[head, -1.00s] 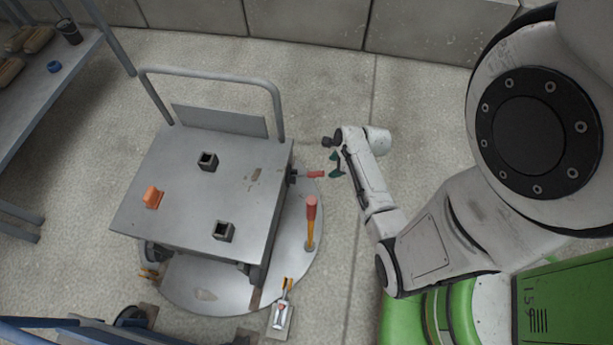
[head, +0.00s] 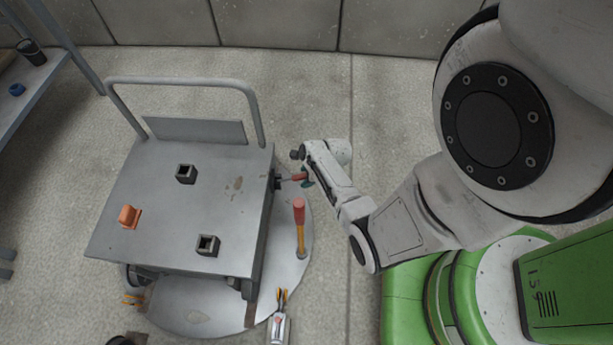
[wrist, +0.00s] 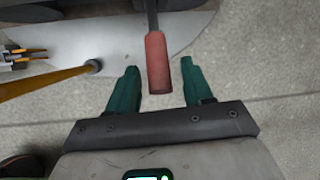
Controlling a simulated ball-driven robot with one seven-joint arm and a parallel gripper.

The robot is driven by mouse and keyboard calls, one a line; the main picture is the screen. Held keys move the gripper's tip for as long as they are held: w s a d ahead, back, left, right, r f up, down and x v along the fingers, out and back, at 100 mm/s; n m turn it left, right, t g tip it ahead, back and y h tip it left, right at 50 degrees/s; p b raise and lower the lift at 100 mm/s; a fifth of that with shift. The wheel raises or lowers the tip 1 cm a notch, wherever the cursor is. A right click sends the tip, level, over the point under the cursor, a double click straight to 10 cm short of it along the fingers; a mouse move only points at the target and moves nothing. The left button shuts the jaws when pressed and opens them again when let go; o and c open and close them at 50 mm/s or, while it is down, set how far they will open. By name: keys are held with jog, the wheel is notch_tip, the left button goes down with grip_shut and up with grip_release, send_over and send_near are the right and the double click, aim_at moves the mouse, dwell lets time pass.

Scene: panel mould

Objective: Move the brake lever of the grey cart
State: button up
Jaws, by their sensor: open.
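The grey cart (head: 190,200) stands on a round metal plate (head: 290,255), with a flat deck and a push handle at the back. Its brake lever (head: 292,178) has a dark rod and a red grip and sticks out from the cart's right side. My gripper (head: 307,178) is at the outer end of this lever, partly hidden by my arm. In the wrist view the red grip (wrist: 156,60) lies between the two green fingers of my open gripper (wrist: 161,80), with a gap on each side. Whether it is level with the fingers is hard to tell.
An upright orange lever with a red top (head: 299,212) stands on the plate near my gripper; its orange rod (wrist: 50,82) is left in the wrist view. A small clamp-like device (head: 279,320) is in front. A shelf (head: 40,85) stands left.

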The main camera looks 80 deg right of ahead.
grip_shut()
dwell(0.4)
